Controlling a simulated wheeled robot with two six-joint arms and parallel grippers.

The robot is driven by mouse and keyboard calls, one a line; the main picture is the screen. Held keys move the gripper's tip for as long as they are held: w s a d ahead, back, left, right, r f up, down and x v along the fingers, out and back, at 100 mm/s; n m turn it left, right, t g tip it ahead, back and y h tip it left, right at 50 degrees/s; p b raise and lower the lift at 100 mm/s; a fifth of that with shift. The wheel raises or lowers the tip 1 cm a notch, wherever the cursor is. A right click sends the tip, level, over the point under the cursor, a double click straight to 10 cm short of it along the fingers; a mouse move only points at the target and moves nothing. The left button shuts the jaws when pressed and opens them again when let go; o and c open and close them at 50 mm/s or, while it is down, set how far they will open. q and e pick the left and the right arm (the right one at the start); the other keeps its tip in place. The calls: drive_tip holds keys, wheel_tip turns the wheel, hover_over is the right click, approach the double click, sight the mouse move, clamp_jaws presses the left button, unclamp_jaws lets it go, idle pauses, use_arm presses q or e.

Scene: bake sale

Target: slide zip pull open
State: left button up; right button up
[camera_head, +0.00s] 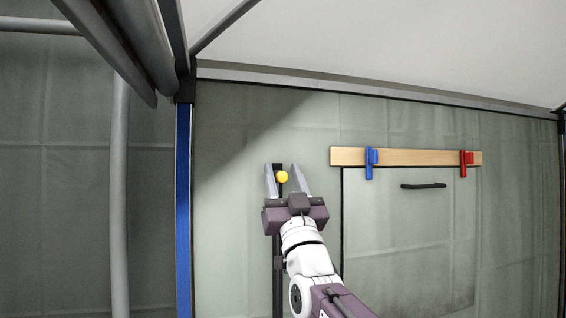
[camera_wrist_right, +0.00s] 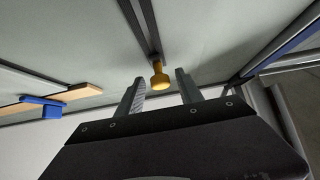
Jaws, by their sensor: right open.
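The zip pull is a yellow knob (camera_head: 282,176) at the upper part of a dark vertical zip track (camera_head: 278,290) on the grey-green fabric wall. My right gripper (camera_head: 281,168) is open, with one finger on each side of the knob in the head view. In the right wrist view the yellow knob (camera_wrist_right: 160,80) hangs from the dark track (camera_wrist_right: 143,25) between the open fingertips of my right gripper (camera_wrist_right: 159,75). A gap shows on both sides, so the fingers are not closed on it. My left gripper is not in view.
Right of the zip, a wooden strip (camera_head: 420,157) carries a blue clip (camera_head: 370,163) and a red clip (camera_head: 467,158). A black handle (camera_head: 423,186) is on the panel below. A blue post (camera_head: 183,220) stands left of the zip. Bare wall lies between.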

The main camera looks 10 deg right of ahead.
drive_tip(key=shift+s+d, duration=0.1)
drive_tip(key=shift+s, duration=0.05)
drive_tip(key=shift+w, duration=0.2)
drive_tip(key=c, duration=0.3)
drive_tip(key=shift+w+a+f, duration=0.1)
drive_tip(key=shift+w+a, duration=0.05)
drive_tip(key=shift+a, duration=0.05)
clamp_jaws()
idle(0.6)
